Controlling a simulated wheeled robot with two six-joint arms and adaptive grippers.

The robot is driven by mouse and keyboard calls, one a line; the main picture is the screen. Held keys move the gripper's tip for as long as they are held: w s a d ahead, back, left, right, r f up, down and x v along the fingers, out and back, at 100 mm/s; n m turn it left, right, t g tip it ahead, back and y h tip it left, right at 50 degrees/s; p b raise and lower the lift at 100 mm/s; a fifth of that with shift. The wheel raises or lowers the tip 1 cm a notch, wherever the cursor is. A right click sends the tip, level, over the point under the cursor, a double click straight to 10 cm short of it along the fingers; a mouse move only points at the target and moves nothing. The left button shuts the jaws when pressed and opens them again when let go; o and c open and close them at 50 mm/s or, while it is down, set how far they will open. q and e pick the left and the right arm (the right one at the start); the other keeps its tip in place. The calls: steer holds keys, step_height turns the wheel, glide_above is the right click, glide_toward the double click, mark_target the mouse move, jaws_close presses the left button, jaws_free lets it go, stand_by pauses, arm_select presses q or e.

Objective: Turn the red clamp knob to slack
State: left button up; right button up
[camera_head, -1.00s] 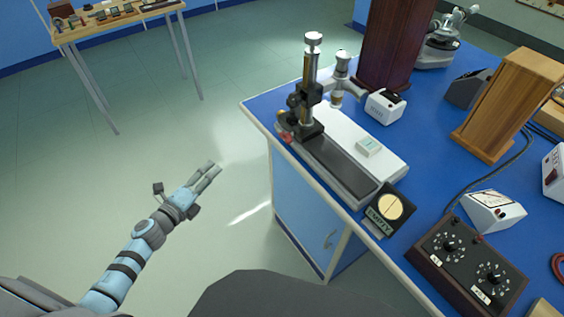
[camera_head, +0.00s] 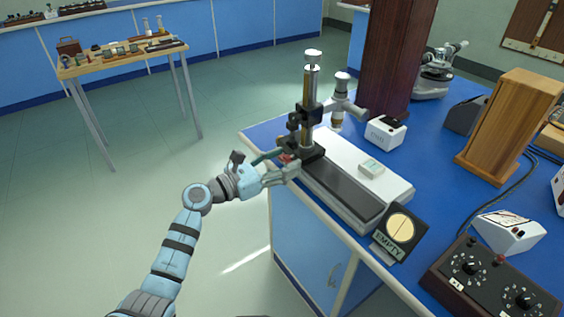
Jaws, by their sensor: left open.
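The red clamp knob (camera_head: 284,157) shows as a small red patch low on the left side of the black and brass instrument column (camera_head: 311,110), at the left end of the long bench base. My left gripper (camera_head: 283,164) is at the knob, with its two fingers apart, one on the far side and one on the near side. The fingers hide part of the knob, and I cannot tell whether they touch it. My right gripper is not in view.
The instrument stands on a blue bench (camera_head: 262,134), close to its left edge. A round dial with an "EMPTY" sign (camera_head: 398,236) stands at the near end of the base. A white box (camera_head: 385,132) and a dark red pillar (camera_head: 389,55) are behind. Open floor lies left.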

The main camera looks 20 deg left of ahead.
arm_select(q)
steer(key=shift+c, duration=0.6)
steer(key=c, duration=1)
steer(key=shift+c, duration=0.2)
steer(key=n+p, duration=0.3)
steer(key=n, duration=0.1)
steer(key=shift+r+p, duration=0.15)
steer(key=shift+p, duration=0.2)
steer(key=n+p, duration=0.3)
steer(key=n, duration=0.1)
steer(key=shift+n, duration=0.4)
steer(key=n+p, duration=0.3)
steer(key=n, duration=0.2)
steer(key=shift+f+n+p, duration=0.2)
steer(key=shift+n+p, duration=0.8)
steer(key=shift+n, duration=1.1)
